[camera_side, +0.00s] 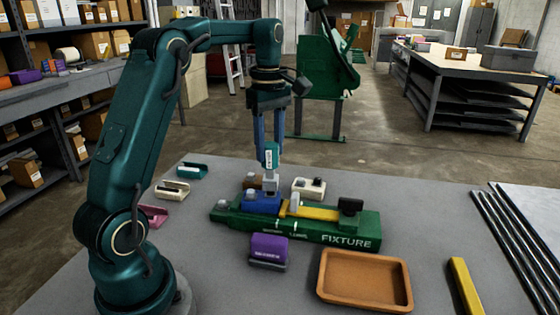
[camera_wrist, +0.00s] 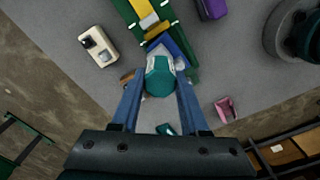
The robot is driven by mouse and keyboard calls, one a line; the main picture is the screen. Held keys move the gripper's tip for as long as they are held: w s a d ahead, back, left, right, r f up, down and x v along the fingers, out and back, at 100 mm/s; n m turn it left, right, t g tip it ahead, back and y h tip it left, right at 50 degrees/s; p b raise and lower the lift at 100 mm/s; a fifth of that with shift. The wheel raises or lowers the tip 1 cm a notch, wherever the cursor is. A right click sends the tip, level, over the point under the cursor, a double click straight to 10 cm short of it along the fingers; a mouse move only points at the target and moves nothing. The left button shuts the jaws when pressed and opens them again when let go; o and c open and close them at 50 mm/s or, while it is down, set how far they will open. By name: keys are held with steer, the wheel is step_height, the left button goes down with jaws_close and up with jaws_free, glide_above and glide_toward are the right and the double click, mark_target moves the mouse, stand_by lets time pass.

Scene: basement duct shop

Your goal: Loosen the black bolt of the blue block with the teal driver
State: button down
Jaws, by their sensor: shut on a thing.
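My gripper (camera_side: 271,147) points straight down and is shut on the teal driver (camera_side: 271,158), which stands upright between its blue fingers. In the wrist view the driver's round teal end (camera_wrist: 160,76) sits between the fingers. The blue block (camera_side: 262,203) lies on the green fixture (camera_side: 342,236), at its left part; it also shows in the wrist view (camera_wrist: 180,47). A grey piece (camera_side: 270,184) is directly under the driver, on or above the blue block. The black bolt is not clearly visible; I cannot tell whether the driver touches it.
A yellow bar (camera_side: 317,212) and a black knob (camera_side: 350,205) are on the fixture. A cream block (camera_side: 308,188) stands behind, a purple block (camera_side: 269,249) in front. An orange tray (camera_side: 362,278) is front right. Small holders lie left; dark rods lie right.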

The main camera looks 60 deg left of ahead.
steer(key=shift+f, duration=0.75)
stand_by(0.5)
steer(key=n, duration=0.3)
steer(key=shift+n, duration=0.3)
steer(key=n, duration=0.3)
stand_by(0.4)
steer(key=shift+n, duration=0.3)
